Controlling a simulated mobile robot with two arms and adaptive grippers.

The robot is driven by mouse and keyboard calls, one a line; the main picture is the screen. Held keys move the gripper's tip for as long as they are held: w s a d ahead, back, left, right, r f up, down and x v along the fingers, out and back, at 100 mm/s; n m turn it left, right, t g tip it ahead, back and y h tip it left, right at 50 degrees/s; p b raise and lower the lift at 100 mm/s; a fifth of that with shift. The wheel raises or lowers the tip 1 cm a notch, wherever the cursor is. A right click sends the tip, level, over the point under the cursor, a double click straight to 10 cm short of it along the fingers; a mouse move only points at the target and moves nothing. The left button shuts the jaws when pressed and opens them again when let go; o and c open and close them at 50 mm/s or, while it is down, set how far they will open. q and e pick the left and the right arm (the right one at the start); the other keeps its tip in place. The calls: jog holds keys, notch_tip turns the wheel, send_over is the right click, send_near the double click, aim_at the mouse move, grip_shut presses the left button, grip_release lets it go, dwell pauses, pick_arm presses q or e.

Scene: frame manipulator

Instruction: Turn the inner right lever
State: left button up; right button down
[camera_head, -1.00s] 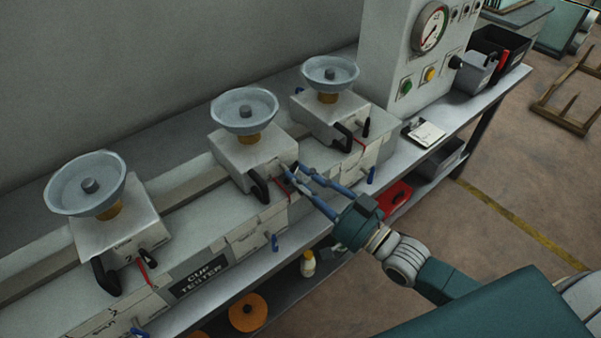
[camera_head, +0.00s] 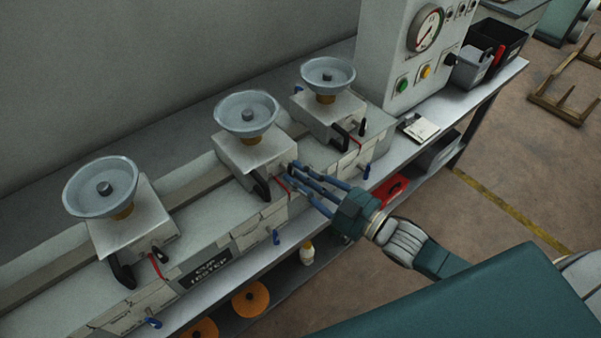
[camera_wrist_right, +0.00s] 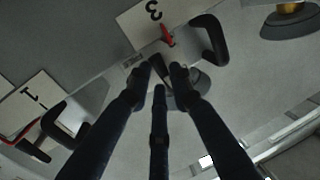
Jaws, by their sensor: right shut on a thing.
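The cup tester (camera_head: 222,242) is a long pale bench unit with several boxes, each topped by a grey bowl. The middle box (camera_head: 252,151) has a black curved handle (camera_head: 262,188) and a small lever at its right front. My right gripper (camera_head: 291,175) is at that small lever, with its blue-dark fingers shut on it. The fingers hide most of the lever in the head view. In the right wrist view, the fingertips (camera_wrist_right: 163,72) close around the dark lever (camera_wrist_right: 161,71) beside a red strip and a label reading 3. My left gripper is not in view.
The right box (camera_head: 328,108) and left box (camera_head: 130,228) have similar handles and levers close by. A control cabinet (camera_head: 390,50) with a gauge stands at the right. Blue valves (camera_head: 276,237) stick out along the bench front.

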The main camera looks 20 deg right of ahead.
jog(key=shift+f, duration=0.1)
dwell(0.3)
jog(key=c, duration=1.5)
grip_release()
jog(key=shift+c, duration=0.2)
jog(key=shift+s, duration=0.1)
jog(key=v, duration=1.2)
